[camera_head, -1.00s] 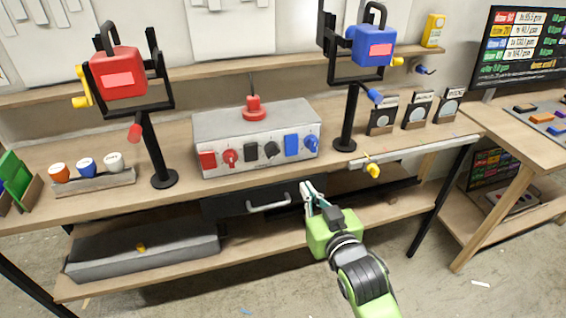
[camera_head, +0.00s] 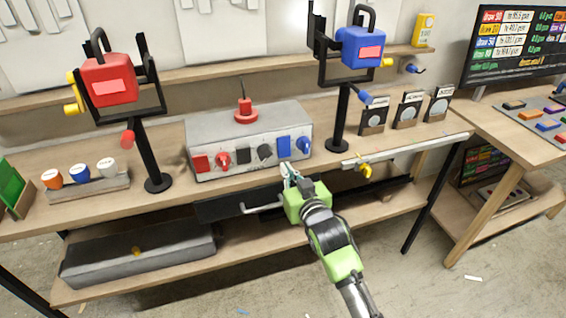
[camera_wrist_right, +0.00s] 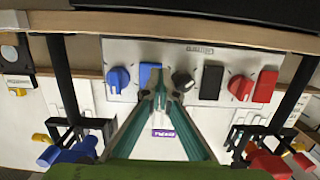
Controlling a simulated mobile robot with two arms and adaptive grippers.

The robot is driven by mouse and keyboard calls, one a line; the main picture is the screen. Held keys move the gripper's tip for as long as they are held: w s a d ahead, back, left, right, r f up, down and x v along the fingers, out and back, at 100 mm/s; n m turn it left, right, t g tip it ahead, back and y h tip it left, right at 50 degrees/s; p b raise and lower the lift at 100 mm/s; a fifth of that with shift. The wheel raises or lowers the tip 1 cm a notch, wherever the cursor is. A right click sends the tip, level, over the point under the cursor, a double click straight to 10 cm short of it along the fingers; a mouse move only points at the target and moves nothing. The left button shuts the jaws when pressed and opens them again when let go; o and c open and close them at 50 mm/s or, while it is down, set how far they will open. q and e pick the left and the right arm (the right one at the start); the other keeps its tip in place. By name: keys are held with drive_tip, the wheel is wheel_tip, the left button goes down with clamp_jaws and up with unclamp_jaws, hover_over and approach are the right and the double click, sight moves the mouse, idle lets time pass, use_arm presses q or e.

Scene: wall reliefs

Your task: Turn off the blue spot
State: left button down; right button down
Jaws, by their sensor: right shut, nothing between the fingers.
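The blue spot (camera_head: 360,47) sits in a black bracket on a stand at the right of the bench. A grey control box (camera_head: 240,118) stands on the bench. Its front has a blue rocker switch (camera_head: 284,146) and a blue knob (camera_head: 304,146) at the right end. My right gripper (camera_head: 287,170) is shut and empty, just in front of and below the blue switch. In the wrist view the picture is inverted; the fingertips (camera_wrist_right: 160,78) overlap the blue switch (camera_wrist_right: 148,72), beside the blue knob (camera_wrist_right: 118,77). Contact cannot be told. My left gripper is not in view.
The box also carries a black knob (camera_head: 264,152), a black switch (camera_head: 245,156), a red knob (camera_head: 222,160), a red switch (camera_head: 200,164) and a red top button (camera_head: 246,112). A red spot (camera_head: 108,80) stands left. A drawer handle (camera_head: 262,209) lies below the bench edge.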

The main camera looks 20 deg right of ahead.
sight(284, 147)
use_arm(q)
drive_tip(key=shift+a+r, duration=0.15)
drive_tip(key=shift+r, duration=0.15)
use_arm(e)
drive_tip(key=shift+w+a+f, duration=0.1)
drive_tip(key=shift+w+f, duration=0.05)
drive_tip(key=shift+w, duration=0.75)
drive_tip(key=shift+w+f, duration=0.15)
drive_tip(key=shift+w, duration=0.7)
use_arm(q)
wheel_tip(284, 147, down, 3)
drive_tip(key=b, duration=0.2)
drive_tip(key=shift+b, duration=0.3)
use_arm(e)
drive_tip(key=shift+w+f+t, duration=0.2)
drive_tip(key=shift+w+t, duration=0.25)
drive_tip(key=shift+t, duration=0.15)
